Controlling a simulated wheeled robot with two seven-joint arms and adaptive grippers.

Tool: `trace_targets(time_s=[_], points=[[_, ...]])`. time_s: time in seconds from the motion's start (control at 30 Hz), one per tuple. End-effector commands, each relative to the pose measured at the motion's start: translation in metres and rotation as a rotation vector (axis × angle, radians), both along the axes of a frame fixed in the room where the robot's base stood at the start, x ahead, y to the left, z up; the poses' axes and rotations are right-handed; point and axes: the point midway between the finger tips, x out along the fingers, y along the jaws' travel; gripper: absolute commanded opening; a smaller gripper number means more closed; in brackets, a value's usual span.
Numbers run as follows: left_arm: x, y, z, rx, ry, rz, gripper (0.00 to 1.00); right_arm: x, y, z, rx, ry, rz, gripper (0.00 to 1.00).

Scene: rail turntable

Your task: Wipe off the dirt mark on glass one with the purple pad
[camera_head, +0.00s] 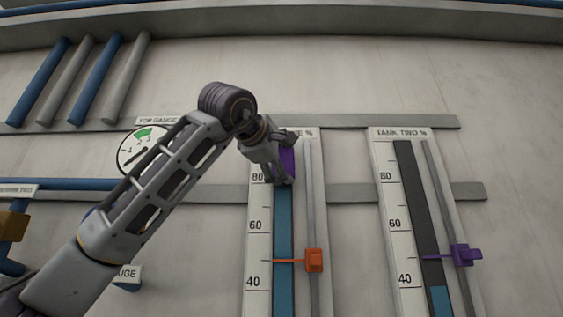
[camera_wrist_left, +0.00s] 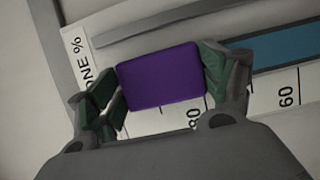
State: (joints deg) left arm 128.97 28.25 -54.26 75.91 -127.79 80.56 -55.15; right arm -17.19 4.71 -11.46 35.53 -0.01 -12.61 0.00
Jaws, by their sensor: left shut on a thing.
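My left gripper (camera_head: 285,160) is shut on the purple pad (camera_head: 287,162) near the top of glass one. In the left wrist view the pad (camera_wrist_left: 161,76) sits between the two fingers of the gripper (camera_wrist_left: 160,85), over the upper part of the scale. Whether the pad touches the glass I cannot tell. Glass one (camera_head: 284,225) is a tall gauge with a blue column and a white scale. No dirt mark shows; the pad and gripper cover the top of the glass. My right gripper is not in view.
An orange pointer (camera_head: 314,260) sits on a rail right of glass one. The tank two gauge (camera_head: 415,190) with a purple pointer (camera_head: 465,255) stands farther right. A round top gauge (camera_head: 138,150) is partly behind my left arm. Several pipes (camera_head: 95,80) are at upper left.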

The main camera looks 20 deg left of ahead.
Motion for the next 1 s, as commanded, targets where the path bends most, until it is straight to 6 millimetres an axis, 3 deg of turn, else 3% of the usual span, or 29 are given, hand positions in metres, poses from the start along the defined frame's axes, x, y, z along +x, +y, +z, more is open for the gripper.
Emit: trace_targets(time_s=[0.7,1.0], points=[[0.0,0.001,0.029,-0.001,0.001,0.002,0.61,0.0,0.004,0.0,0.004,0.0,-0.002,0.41],[0.0,0.0,0.032,-0.001,0.001,0.001,0.61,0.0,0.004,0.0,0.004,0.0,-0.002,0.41]])
